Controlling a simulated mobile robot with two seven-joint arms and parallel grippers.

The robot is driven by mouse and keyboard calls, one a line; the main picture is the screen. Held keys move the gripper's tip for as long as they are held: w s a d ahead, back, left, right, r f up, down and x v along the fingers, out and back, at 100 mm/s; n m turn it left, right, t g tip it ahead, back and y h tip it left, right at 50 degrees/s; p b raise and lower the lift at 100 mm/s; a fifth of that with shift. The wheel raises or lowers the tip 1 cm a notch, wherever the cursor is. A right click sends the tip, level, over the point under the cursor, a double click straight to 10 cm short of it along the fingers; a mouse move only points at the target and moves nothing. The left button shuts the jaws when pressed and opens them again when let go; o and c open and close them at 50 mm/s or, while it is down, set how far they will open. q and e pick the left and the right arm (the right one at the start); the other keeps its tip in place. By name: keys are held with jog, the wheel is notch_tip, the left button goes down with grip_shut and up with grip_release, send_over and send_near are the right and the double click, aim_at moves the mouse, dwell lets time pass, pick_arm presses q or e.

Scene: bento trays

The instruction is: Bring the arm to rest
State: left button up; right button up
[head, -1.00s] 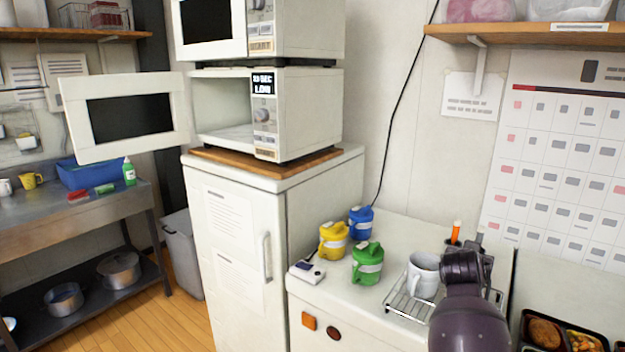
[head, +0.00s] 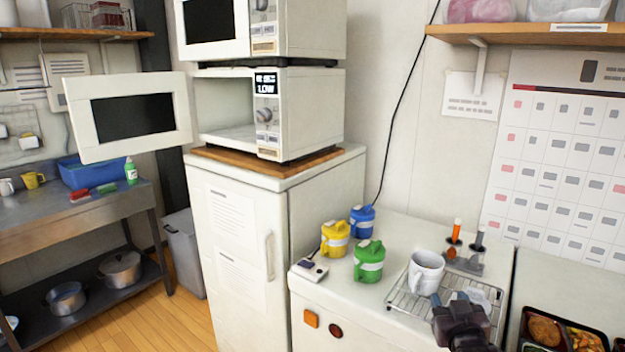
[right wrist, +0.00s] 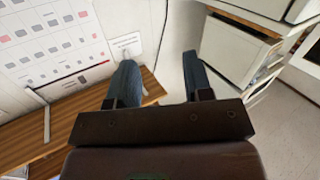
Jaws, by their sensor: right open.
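My right gripper (head: 468,304) shows at the bottom right of the head view, in front of the wire rack (head: 399,302) on the white counter. In the right wrist view its two blue-grey fingers (right wrist: 160,78) stand apart with nothing between them, so it is open and empty. Part of the rack is hidden behind it. I cannot tell how high it is above the counter edge. My left gripper is not in view.
A white mug (head: 426,272) stands on the rack. Green (head: 368,262), yellow (head: 334,240) and blue (head: 362,222) lidded containers stand to its left. A bento tray (head: 560,338) lies at the lower right. The lower microwave's door (head: 127,117) hangs open.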

jog(key=s+f+g, duration=0.3)
jog(key=s+f, duration=0.8)
jog(key=s, duration=0.3)
jog(key=s+f+g+y, duration=0.1)
jog(key=s+f+g, duration=0.1)
jog(key=s+f, duration=0.9)
jog(key=s, duration=0.4)
jog(key=shift+a+f+n+g+y, duration=0.2)
jog(key=shift+a+n+g+y, duration=0.1)
jog(key=shift+a+n+g, duration=0.1)
